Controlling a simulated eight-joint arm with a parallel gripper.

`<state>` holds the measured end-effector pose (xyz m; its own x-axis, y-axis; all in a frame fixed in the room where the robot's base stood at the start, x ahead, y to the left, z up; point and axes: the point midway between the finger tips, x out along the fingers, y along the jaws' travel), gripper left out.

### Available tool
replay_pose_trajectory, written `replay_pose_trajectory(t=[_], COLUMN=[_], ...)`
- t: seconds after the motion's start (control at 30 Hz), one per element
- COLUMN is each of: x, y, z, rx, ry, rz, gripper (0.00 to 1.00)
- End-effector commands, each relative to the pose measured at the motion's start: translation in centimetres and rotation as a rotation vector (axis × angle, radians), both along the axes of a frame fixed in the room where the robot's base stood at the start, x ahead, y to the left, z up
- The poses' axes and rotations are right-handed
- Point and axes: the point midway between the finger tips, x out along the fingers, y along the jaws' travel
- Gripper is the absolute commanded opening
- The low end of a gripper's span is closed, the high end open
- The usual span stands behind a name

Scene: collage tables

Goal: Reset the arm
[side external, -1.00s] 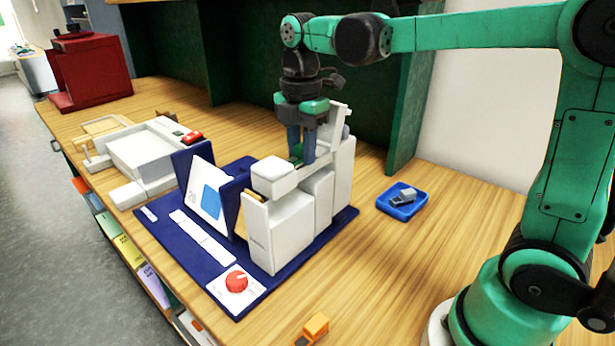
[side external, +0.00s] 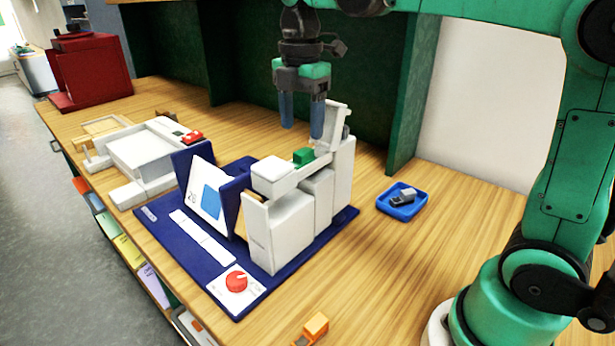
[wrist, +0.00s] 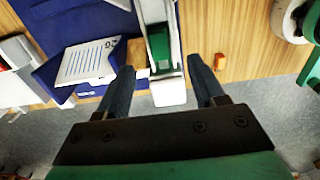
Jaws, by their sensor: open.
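My gripper (side external: 302,118) is open and empty, with its two blue-grey fingers pointing down. It hangs above the white machine (side external: 285,222) on the dark blue base, apart from it. A green block (side external: 303,156) sits on the machine's upper arm, just below and clear of the fingertips. In the wrist view the fingers of my gripper (wrist: 158,85) are spread wide, and the green block (wrist: 158,44) shows between and beyond them.
A blue tray (side external: 388,208) with a small grey item stands right of the machine. A red dial (side external: 237,281) is on the base's front. An orange item (side external: 316,326) lies at the table's front. A white device (side external: 145,160) and a red box (side external: 92,68) stand left.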

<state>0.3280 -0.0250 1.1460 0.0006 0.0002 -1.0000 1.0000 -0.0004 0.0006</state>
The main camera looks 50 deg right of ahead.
Motion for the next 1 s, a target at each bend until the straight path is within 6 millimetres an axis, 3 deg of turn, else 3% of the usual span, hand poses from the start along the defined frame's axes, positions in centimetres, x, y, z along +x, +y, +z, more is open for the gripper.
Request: replay_pose_trajectory(t=[0.37,0.57,0.73,1.0], x=[-0.1,-1.6,-4.4,-6.5], y=[0.0,0.8,1.9,2.4], z=[0.9,0.1,-2.2,-6.2], rx=[-0.001,-0.033,-0.050,0.208], ry=[-0.002,-0.093,-0.285,-0.482], rz=[-0.002,-0.093,-0.265,-0.960], gripper=[0.62,0.62,0.62,0.62])
